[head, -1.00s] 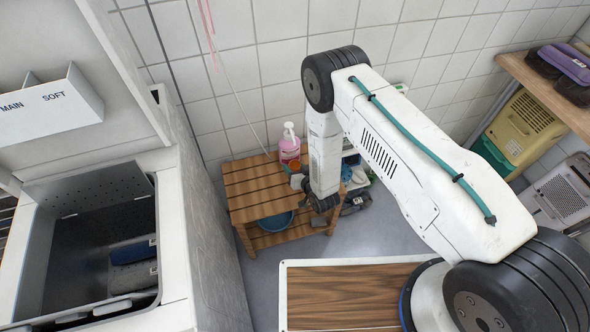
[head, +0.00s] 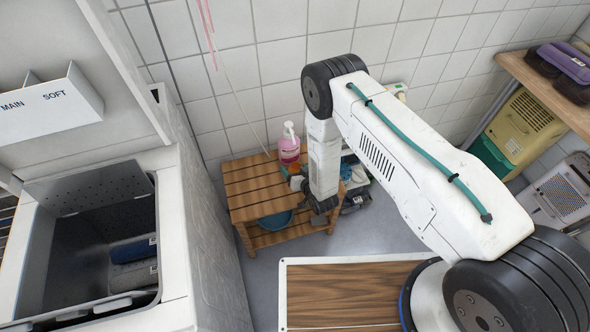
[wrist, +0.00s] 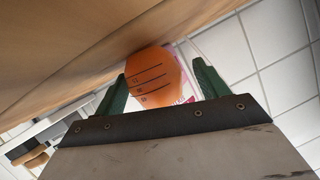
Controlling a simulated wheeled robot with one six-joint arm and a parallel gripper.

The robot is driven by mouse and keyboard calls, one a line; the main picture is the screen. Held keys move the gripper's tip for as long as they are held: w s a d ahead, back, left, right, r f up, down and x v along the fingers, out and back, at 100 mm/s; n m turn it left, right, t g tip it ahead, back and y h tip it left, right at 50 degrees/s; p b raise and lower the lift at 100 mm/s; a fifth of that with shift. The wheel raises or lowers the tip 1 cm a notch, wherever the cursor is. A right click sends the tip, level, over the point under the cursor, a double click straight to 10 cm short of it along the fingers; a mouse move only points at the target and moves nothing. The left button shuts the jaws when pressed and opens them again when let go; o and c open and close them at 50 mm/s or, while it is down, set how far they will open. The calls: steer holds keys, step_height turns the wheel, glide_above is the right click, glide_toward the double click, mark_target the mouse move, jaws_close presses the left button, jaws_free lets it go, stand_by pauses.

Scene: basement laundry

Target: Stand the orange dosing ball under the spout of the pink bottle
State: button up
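The pink bottle (head: 289,153) with its white pump top stands at the back of the slatted wooden table. The orange dosing ball (head: 294,168) shows just in front of it, partly hidden by my gripper (head: 297,181). In the wrist view the orange ball (wrist: 153,79), with dark marking lines, lies between the green fingertips of my gripper (wrist: 160,84). The left finger borders the ball; a gap shows at the right finger. Part of the pink bottle (wrist: 187,86) shows behind the ball. The spout's position over the ball cannot be made out.
The wooden table top (head: 250,185) is clear at its left. A blue basin (head: 274,220) sits on its lower shelf. A tiled wall rises close behind.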

steer(key=shift+s+f, duration=0.1)
steer(key=shift+f, duration=0.1)
steer(key=shift+r, duration=0.2)
steer(key=v, duration=1.2)
steer(key=shift+r, duration=0.4)
stand_by(0.3)
